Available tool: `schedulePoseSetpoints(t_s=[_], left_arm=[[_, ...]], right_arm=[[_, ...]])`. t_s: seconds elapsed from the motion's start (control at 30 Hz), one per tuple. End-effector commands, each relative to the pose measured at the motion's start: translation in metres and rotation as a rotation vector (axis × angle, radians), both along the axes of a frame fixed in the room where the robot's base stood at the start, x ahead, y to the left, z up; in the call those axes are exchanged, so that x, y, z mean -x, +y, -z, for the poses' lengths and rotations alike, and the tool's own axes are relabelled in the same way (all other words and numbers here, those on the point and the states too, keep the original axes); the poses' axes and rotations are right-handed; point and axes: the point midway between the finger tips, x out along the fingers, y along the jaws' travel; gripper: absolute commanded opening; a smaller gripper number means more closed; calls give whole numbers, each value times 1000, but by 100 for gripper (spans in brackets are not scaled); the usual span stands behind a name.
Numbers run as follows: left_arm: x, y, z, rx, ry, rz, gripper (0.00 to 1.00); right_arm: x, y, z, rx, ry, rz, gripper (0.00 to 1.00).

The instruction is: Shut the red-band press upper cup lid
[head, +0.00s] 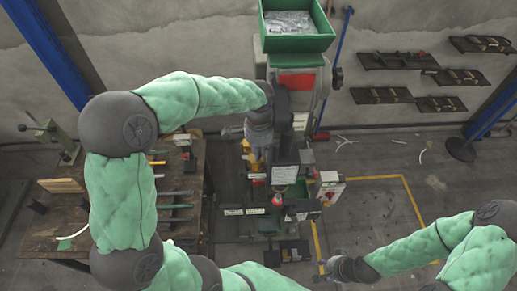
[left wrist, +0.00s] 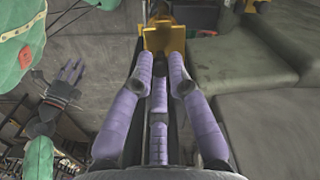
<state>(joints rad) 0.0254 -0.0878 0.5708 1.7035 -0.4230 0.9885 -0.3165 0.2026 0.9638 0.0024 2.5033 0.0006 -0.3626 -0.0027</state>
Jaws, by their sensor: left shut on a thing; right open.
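The press with the red band (head: 297,81) stands at the centre back of the head view, with a green hopper (head: 297,43) of small metal pieces on top. My left gripper (head: 256,163) is in front of the press, below the red band. In the left wrist view my left gripper (left wrist: 163,52) is shut on a yellow-orange piece (left wrist: 164,36) at its fingertips. I cannot tell whether that piece is the upper cup lid; my arm and hand cover that part of the press. My right gripper (head: 332,269) is open, low and apart from the press; it also shows in the left wrist view (left wrist: 68,75).
A wooden workbench (head: 110,215) with tools is on the left. Small boxes and a white-and-red unit (head: 330,187) crowd the press's lower part. Dark racks (head: 397,60) hang on the back wall. The floor on the right, inside a yellow line (head: 410,197), is mostly clear.

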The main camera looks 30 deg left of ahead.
Motion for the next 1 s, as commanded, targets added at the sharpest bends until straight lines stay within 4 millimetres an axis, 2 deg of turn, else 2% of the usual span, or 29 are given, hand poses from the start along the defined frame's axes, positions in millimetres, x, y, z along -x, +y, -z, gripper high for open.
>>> schedulePoseSetpoints(t_s=[0.3,0.8,0.83,0.87,0.9,1.0], left_arm=[[5,-2,3,1,6,100,0],[5,-2,3,0,7,113,0],[5,-2,3,0,7,113,26],[5,-2,3,0,7,113,34],[5,-2,3,1,6,113,41],[5,-2,2,1,4,112,41]], right_arm=[[0,0,1,0,0,0,42],[0,0,1,0,0,0,42],[0,0,1,0,0,0,42],[0,0,1,0,0,0,42],[0,0,1,0,0,0,42],[0,0,1,0,0,0,42]])
